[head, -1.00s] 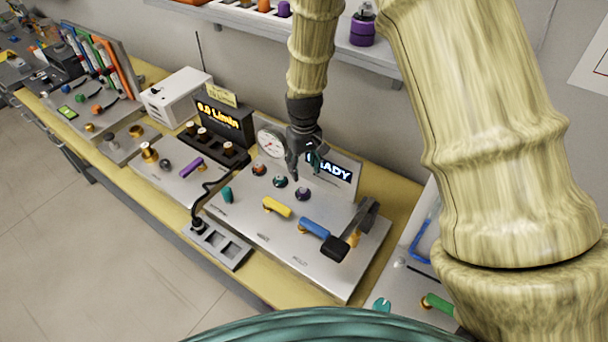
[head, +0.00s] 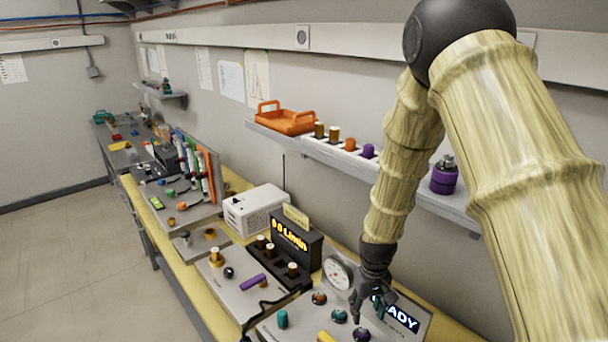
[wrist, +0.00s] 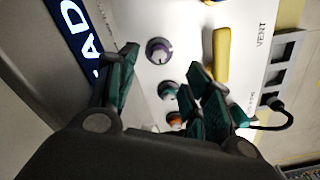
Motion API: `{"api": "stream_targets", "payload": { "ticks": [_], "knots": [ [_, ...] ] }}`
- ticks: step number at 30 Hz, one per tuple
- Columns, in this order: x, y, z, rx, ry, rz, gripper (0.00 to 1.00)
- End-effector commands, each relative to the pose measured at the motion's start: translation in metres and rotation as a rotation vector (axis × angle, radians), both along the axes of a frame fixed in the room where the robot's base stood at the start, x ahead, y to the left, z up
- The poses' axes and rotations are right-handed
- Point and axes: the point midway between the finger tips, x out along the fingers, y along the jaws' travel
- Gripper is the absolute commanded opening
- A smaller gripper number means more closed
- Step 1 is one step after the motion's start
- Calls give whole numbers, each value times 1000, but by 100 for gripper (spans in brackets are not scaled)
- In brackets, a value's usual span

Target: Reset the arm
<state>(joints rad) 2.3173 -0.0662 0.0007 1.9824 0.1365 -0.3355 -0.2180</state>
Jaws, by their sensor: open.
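My gripper (head: 368,312) hangs at the end of my pale, bamboo-like arm, low over the metal control panel (head: 272,326). Its dark fingers partly cover the lit display (head: 402,314), which shows "ADY". In the wrist view my gripper (wrist: 166,68) has its two green-black fingers spread with nothing held between them. A purple knob (wrist: 158,50) shows beyond the fingers, apart from them as far as I can tell. A teal knob (wrist: 168,90) and an orange knob (wrist: 174,118) are nearby.
A yellow handle (wrist: 222,52) lies beside the "VENT" label. A round gauge (head: 337,273) and black flow box (head: 297,243) stand left of my gripper. A wall shelf (head: 330,158) holds an orange tray (head: 285,118) and a purple container (head: 444,176). Open floor lies left.

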Motion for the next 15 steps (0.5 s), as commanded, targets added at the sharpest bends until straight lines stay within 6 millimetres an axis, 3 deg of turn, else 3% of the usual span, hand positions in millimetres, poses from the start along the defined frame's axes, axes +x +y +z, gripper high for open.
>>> {"api": "stream_targets", "payload": {
  "ticks": [15],
  "knots": [
    [-1, 0, -69, 0, 3, 1, 50]
  ]
}}
